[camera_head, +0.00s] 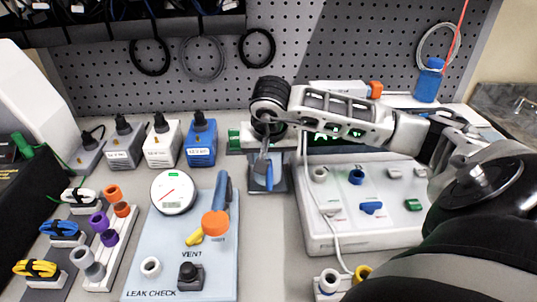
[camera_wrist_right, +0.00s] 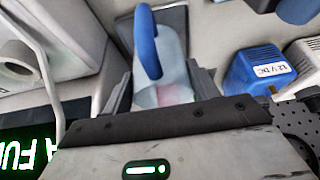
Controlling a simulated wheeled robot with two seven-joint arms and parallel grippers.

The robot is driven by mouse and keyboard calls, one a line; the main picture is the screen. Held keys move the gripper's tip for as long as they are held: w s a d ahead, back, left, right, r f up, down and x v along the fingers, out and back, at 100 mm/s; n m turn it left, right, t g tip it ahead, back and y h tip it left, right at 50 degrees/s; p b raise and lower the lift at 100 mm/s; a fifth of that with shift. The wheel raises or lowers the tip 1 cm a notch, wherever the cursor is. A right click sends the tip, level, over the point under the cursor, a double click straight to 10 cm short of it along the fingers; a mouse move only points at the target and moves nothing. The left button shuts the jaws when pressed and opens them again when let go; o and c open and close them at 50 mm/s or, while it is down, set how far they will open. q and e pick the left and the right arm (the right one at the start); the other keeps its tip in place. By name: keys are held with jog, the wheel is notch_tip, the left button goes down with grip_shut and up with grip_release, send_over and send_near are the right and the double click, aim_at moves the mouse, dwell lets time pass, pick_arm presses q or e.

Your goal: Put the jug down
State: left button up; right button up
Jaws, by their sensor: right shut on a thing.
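The jug (camera_wrist_right: 174,62) is a pale translucent vessel with a blue handle, between the two fingers of my right gripper (camera_wrist_right: 162,88) in the right wrist view. A little pink shows inside it. In the head view my right gripper (camera_head: 266,150) comes in from the right and points down at the middle of the bench. The jug's blue handle (camera_head: 269,171) shows just below it, and most of the jug is hidden there. A dark square pad (camera_head: 282,184) lies under or right behind the jug; I cannot tell whether they touch. My left gripper is not in view.
A white panel with coloured ports (camera_head: 325,240) stands close right of the jug. The leak check board (camera_head: 165,245) with a gauge (camera_head: 174,192) is close left. A blue power adapter (camera_head: 199,140) and others stand behind left. A pegboard (camera_head: 290,60) closes the back.

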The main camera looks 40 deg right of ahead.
jog(key=shift+w+f, duration=0.1)
jog(key=shift+f, duration=0.1)
jog(key=o, duration=1)
jog(key=shift+r, duration=0.1)
jog(key=shift+r, duration=0.25)
jog(key=v, duration=1.1)
jog(key=shift+a+r, duration=0.15)
jog(key=shift+r, duration=0.2)
jog(key=shift+f, duration=0.1)
